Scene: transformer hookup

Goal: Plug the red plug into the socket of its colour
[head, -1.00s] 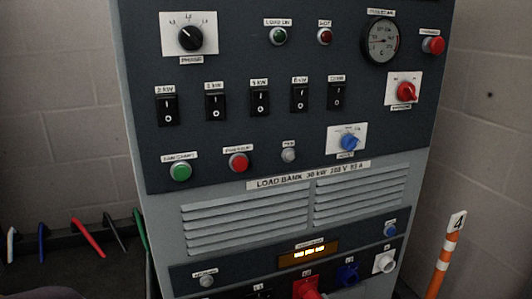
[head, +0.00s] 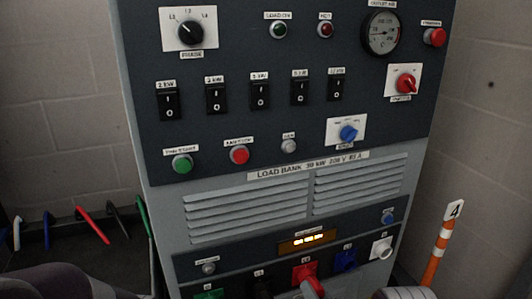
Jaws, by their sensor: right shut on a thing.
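The red socket (head: 303,270) is in the row of coloured sockets low on the load bank's front, between the black one and the blue one. A red plug (head: 313,285) shows just below and in front of it at the bottom edge of the head view. I cannot tell whether plug and socket touch. My right gripper (head: 321,294) is shut on the plug, mostly cut off by the bottom edge. My left gripper is not in view.
Beside the red socket are the green (head: 208,294), black (head: 262,286), blue (head: 345,260) and white (head: 381,248) sockets. Coloured cables (head: 92,225) hang at the left. An orange-and-white post (head: 440,245) marked 4 stands at the right.

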